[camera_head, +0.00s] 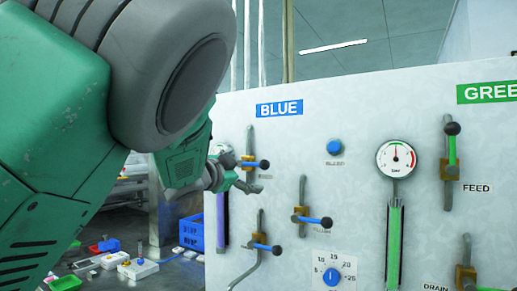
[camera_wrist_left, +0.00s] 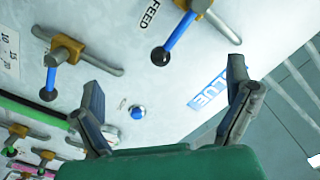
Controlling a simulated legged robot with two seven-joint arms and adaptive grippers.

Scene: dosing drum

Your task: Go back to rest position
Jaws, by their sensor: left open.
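My left arm fills the left side of the head view, and its left gripper (camera_head: 243,181) is in front of the panel's left part, close to the blue-handled FEED valve (camera_head: 255,163). In the left wrist view the two fingers of the left gripper (camera_wrist_left: 165,82) are spread wide with nothing held between them. The FEED valve's black knob and blue handle (camera_wrist_left: 180,33) show beyond the fingers, apart from them. The blue BLEED button (camera_head: 334,147) and the BLUE label (camera_head: 279,109) are on the panel. My right gripper is out of view.
The pale panel (camera_head: 300,262) carries several valves, a round gauge (camera_head: 396,158), a dial (camera_head: 332,276) and a green-handled FEED valve (camera_head: 451,150). A blue crate (camera_head: 190,233) and small items on a surface lie behind my arm at lower left.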

